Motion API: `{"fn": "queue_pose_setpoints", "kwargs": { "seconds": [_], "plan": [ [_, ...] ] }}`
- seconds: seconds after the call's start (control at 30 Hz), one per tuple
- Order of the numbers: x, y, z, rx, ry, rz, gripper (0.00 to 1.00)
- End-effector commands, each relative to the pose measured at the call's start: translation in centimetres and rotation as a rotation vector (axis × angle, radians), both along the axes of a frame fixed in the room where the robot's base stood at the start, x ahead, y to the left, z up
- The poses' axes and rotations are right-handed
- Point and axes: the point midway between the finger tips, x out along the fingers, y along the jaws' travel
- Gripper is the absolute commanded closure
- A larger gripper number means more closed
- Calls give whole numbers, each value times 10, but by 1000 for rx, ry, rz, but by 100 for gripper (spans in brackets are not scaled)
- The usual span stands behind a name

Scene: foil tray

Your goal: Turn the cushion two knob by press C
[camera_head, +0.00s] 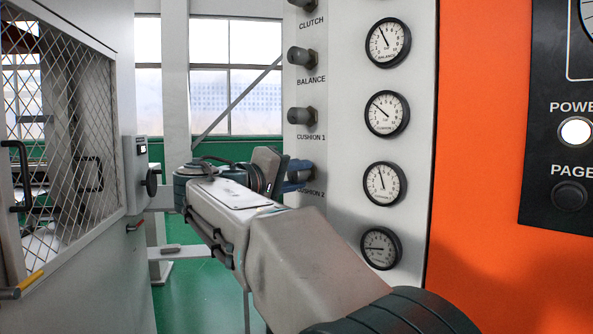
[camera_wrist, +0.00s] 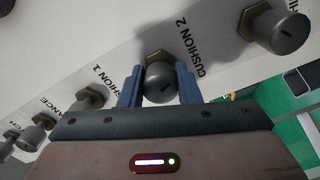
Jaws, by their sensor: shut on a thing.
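The cushion two knob (camera_wrist: 160,84) is a dark grey round knob on a hex base, with a short dark mark on its face. The CUSHION 2 label (camera_wrist: 190,52) is beside it in the wrist view. My gripper (camera_wrist: 158,84) has its blue fingers on either side of this knob and is shut on it. In the head view my gripper (camera_head: 300,171) is at the panel just above the CUSHION 2 label (camera_head: 311,192), and the knob is mostly hidden there. The gauge (camera_head: 385,183) right of it has its needle near upright, tilted slightly left.
The cushion 1 knob (camera_head: 302,117) and balance knob (camera_head: 301,57) stand above on the white panel. Another knob (camera_wrist: 279,30) is beyond the CUSHION 2 label. A mesh guard (camera_head: 60,130) is at left; green floor (camera_head: 190,295) lies between.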

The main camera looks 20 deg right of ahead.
Motion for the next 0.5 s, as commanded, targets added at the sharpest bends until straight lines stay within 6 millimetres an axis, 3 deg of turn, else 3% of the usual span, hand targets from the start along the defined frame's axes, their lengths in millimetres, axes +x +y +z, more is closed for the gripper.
{"fn": "queue_pose_setpoints", "kwargs": {
  "seconds": [0.5],
  "plan": [
    [0, 0, 3, -169, 431, 2, 93]
  ]
}}
